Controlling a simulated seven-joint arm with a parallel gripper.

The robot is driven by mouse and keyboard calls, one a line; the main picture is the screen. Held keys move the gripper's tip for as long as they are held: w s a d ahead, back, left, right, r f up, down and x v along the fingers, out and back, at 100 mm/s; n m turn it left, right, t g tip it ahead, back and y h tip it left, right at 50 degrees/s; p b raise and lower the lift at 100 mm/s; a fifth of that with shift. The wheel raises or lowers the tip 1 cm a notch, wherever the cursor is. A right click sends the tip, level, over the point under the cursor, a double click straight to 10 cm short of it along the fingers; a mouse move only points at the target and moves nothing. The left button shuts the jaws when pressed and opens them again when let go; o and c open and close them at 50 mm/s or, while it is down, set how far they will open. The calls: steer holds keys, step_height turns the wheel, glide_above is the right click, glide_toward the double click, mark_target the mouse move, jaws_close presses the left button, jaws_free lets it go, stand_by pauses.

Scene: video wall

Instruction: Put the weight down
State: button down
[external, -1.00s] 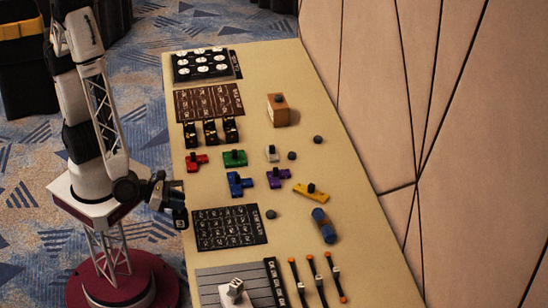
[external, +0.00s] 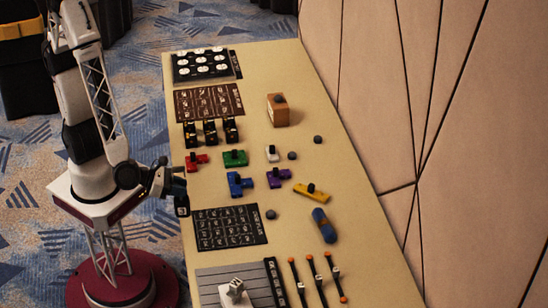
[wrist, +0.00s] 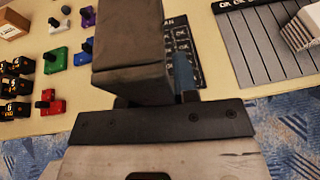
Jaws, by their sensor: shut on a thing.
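My gripper (external: 172,187) is shut on a dark block-shaped weight (external: 182,205) with a pale mark on its face. It holds it at the left edge of the tan table, beside the top left of the black mat with white line drawings (external: 230,228). In the wrist view, the weight (wrist: 130,50) is a large dark grey block in the middle, hiding part of the scene. The block seems to hang clear of the table top, but I cannot tell its exact height. Several black weights with yellow marks (external: 210,132) stand in a row farther back on the table.
Red (external: 196,162), green (external: 235,158), blue (external: 240,184), purple (external: 278,178) and yellow (external: 312,192) pieces lie mid-table. A wooden box (external: 278,110) stands behind. A grey ribbed board (external: 225,280) lies at the front. A blue cylinder (external: 324,226) lies to the right.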

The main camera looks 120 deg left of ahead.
steer(key=w+a+n+g+y, duration=0.25)
steer(key=w+a, duration=0.35)
steer(key=a, duration=0.6)
steer(key=w+a+n+g+y, duration=0.25)
steer(key=w+a, duration=0.25)
steer(key=a, duration=0.7)
steer(key=s+a+n+g, duration=0.2)
steer(key=a+n+g, duration=0.3)
steer(key=a, duration=2)
steer(key=f, duration=0.5)
steer(key=shift+w+a, duration=0.1)
steer(key=shift+w, duration=0.2)
steer(key=w+a+f, duration=0.1)
steer(key=w+a, duration=0.8)
steer(key=w, duration=0.3)
steer(key=shift+w+a+f, duration=0.15)
steer(key=shift+w+a, duration=0.25)
steer(key=shift+f, duration=0.1)
